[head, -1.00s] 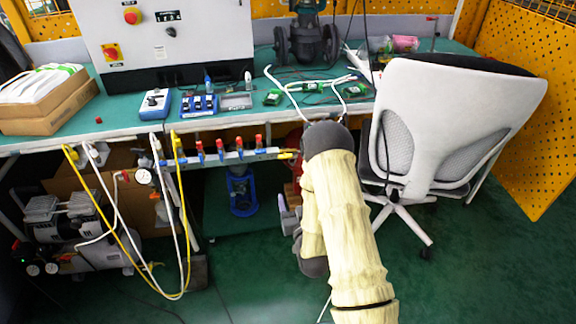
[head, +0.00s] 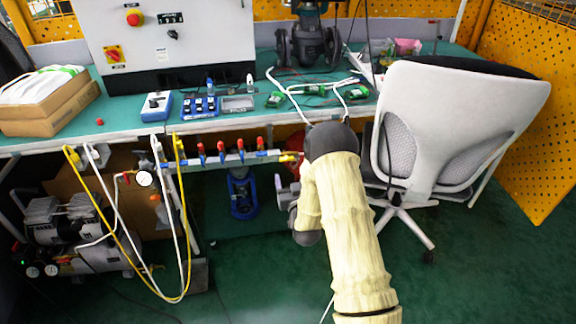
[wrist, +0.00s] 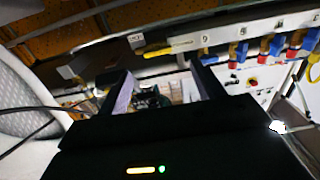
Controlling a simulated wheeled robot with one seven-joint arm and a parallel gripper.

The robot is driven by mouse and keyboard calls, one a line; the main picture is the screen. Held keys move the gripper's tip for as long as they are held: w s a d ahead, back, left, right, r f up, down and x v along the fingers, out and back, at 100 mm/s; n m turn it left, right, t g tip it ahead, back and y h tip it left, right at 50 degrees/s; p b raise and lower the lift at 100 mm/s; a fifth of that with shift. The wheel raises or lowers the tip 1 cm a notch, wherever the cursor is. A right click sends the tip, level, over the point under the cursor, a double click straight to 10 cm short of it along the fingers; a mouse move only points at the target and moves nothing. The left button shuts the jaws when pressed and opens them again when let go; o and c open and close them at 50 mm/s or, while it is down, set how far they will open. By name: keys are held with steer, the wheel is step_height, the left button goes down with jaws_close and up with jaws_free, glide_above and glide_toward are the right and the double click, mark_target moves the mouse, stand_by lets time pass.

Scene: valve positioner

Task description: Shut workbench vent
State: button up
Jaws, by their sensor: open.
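A manifold bar (head: 225,159) runs along under the bench's front edge and carries a row of red-handled valves (head: 241,146). At its right end is a small yellow handle (head: 288,157), close to my arm. In the wrist view the yellow handle (wrist: 158,52) points left from the end of the bar (wrist: 185,43), roughly in line with it. My gripper (wrist: 163,84) is open, with the handle beyond its fingertips and nothing seen between them. In the head view my arm hides most of the gripper. I cannot read a label naming the vent.
A white chair (head: 450,120) stands close right of my arm. Yellow and white hoses (head: 184,230) hang at the left, by a compressor (head: 75,235). The green bench (head: 130,112) lies above the bar. Blue-based valves (wrist: 238,55) line the bar in the wrist view.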

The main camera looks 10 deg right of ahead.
mark_target(287, 159)
steer(key=w, duration=0.7)
steer(key=shift+w+d+b, duration=0.2)
steer(key=shift+w+b, duration=0.15)
steer(key=c, duration=1)
